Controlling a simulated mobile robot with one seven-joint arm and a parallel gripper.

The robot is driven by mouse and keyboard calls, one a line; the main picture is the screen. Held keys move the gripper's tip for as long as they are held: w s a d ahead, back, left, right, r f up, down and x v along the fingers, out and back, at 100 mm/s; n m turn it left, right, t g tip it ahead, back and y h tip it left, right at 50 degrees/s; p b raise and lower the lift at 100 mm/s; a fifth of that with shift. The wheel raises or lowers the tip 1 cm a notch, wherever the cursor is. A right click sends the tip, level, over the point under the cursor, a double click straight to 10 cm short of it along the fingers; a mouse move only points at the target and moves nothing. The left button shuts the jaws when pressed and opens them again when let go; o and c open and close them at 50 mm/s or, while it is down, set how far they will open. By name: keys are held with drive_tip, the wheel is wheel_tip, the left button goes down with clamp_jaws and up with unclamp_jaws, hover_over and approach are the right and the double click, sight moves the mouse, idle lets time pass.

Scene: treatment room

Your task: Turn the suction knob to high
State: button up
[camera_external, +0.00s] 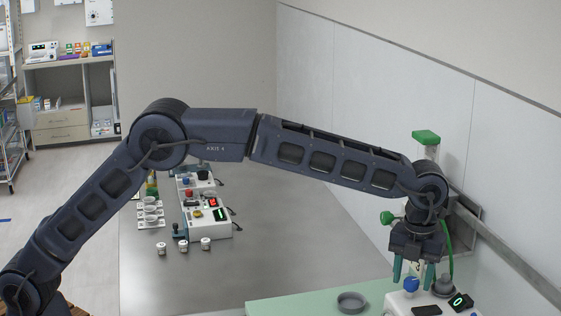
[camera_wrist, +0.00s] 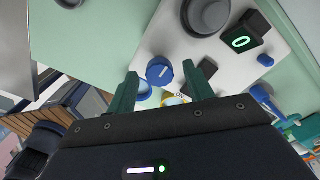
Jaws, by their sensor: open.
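A blue knob (camera_external: 411,284) with a white pointer mark stands on top of a white unit (camera_external: 398,303) at the lower right. In the wrist view the knob (camera_wrist: 159,72) appears between my fingertips, its mark pointing up and to the right. A small black display (camera_external: 461,301) on the unit shows a green 0; it also shows in the wrist view (camera_wrist: 246,32). My gripper (camera_external: 413,273) points down above the knob with its green fingers apart and empty. I cannot tell whether the fingers reach down around the knob. No scale marking is readable.
A grey round part (camera_external: 443,287) stands beside the knob on the unit. A grey dish (camera_external: 351,302) sits on the green surface (camera_external: 300,306) to the left. Green hose and fittings (camera_external: 388,217) are close behind. White devices and cups stand on the grey counter (camera_external: 270,250).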

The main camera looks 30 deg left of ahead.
drive_tip(key=shift+f, duration=0.1)
drive_tip(key=c, duration=1)
